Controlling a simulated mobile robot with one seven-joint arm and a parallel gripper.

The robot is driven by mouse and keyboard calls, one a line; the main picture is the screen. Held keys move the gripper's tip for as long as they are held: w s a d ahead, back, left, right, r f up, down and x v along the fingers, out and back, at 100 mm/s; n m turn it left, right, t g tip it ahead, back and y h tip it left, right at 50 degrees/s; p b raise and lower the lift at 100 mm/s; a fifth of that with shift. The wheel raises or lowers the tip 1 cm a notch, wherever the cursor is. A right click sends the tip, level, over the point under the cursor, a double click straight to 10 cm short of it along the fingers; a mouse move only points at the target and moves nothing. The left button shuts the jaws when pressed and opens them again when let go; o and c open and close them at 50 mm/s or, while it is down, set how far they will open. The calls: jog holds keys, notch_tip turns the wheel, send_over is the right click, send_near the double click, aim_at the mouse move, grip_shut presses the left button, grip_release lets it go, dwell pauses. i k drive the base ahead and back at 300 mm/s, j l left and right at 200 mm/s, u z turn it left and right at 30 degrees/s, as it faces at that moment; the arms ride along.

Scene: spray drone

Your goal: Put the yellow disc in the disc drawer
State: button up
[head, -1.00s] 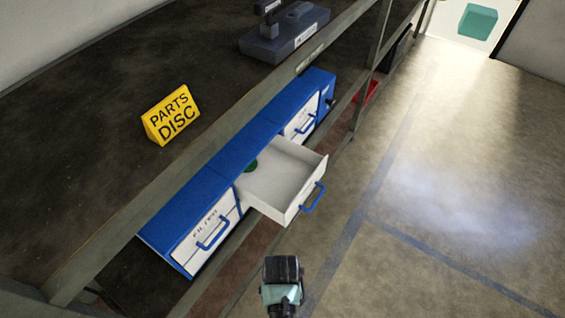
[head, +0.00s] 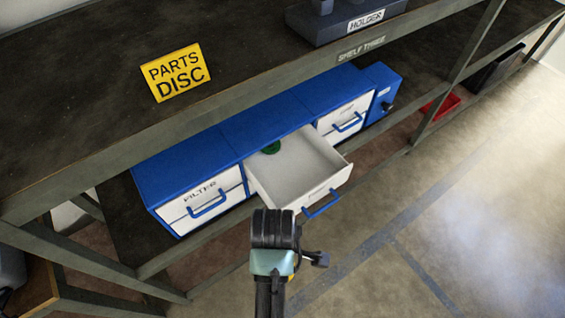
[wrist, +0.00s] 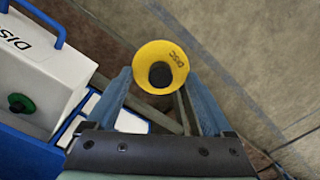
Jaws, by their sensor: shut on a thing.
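The yellow disc (wrist: 161,67) is a round, cone-like piece with a dark centre and lettering on its rim. In the wrist view my gripper (wrist: 160,85) is shut on it, one finger on each side. In the head view my gripper (head: 274,222) is seen from behind, in front of the open drawer, and hides most of the disc. The open white drawer (head: 322,190) has a blue handle and sticks out of the blue cabinet. A green disc (head: 271,148) lies at its back. In the wrist view the drawer (wrist: 70,65) is left of the held disc.
The closed filter drawer (head: 205,200) is left of the open one, and another closed drawer (head: 345,115) is right. A shelf board above carries a yellow sign (head: 176,73) and a grey holder (head: 345,22). A shelf post (head: 470,65) stands right. Open floor lies at right.

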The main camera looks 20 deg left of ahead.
aim_at(308, 178)
jog(key=i, duration=1)
